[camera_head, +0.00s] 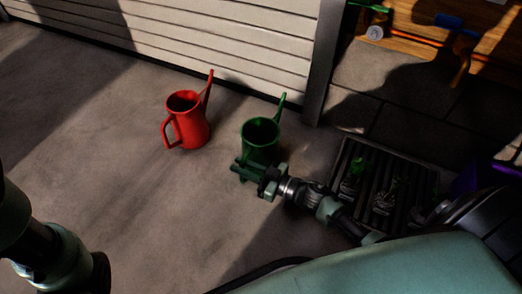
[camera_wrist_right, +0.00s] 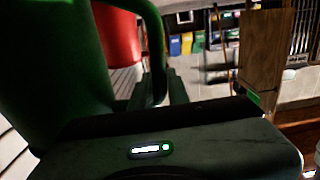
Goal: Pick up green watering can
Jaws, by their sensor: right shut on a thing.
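The green watering can (camera_head: 262,133) stands upright on the concrete floor in the head view, its spout pointing up and to the right. My right gripper (camera_head: 248,172) is at the can's near side, shut on its handle. In the right wrist view the can's dark green body (camera_wrist_right: 60,75) fills the left side, and its handle (camera_wrist_right: 156,50) runs down to my gripper's fingers (camera_wrist_right: 165,95). The lower part of the can is partly hidden by the gripper. At the left edge only part of my left arm shows; its gripper is out of the frame.
A red watering can (camera_head: 187,120) stands to the left of the green one. A white slatted door (camera_head: 230,40) is behind both. A dark slatted tray (camera_head: 390,180) with small plants lies at the right, under my right arm. The floor at the left is clear.

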